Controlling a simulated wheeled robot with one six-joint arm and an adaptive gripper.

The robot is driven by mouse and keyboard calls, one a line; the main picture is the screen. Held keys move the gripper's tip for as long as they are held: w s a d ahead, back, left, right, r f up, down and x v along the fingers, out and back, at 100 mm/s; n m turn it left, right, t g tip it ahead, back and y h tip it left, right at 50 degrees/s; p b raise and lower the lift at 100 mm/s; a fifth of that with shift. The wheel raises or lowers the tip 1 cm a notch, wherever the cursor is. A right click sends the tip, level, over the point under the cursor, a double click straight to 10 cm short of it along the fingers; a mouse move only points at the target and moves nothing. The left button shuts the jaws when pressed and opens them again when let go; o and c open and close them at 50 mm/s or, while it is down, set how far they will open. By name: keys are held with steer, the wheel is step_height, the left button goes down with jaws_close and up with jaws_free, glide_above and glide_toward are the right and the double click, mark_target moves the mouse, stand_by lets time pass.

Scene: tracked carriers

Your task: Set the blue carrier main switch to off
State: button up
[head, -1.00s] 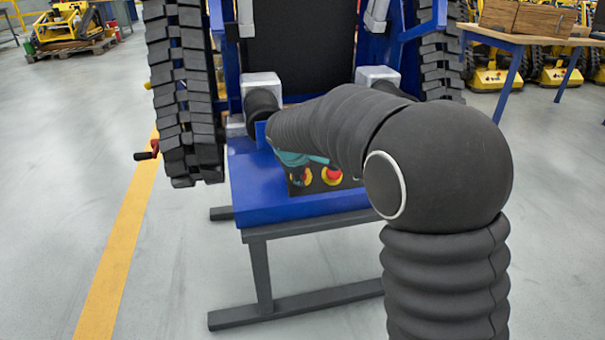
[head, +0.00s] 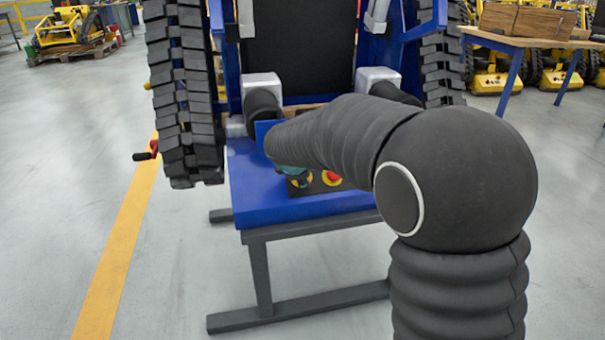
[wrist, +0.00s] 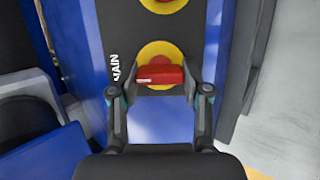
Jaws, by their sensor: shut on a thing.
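The blue carrier's main switch is a red handle (wrist: 160,75) on a yellow disc (wrist: 157,50), beside the printed word MAIN on a dark panel. The handle lies crosswise in the wrist view. My gripper (wrist: 159,93) is shut on it, one finger at each end. In the head view my arm hides most of my gripper and the switch; a bit of the gripper's teal (head: 292,171) shows at the panel. The blue carrier (head: 245,190) stands with its panel low at the front.
A second yellow disc with a red part (wrist: 163,4) sits farther up the panel; it also shows in the head view (head: 331,178). A black track (head: 180,90) rises at left, with a red-handled crank (head: 147,152). A wooden-topped table (head: 535,40) stands right.

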steer(key=o, duration=1.2)
steer(key=shift+c, duration=0.2)
steer(key=v, duration=1.2)
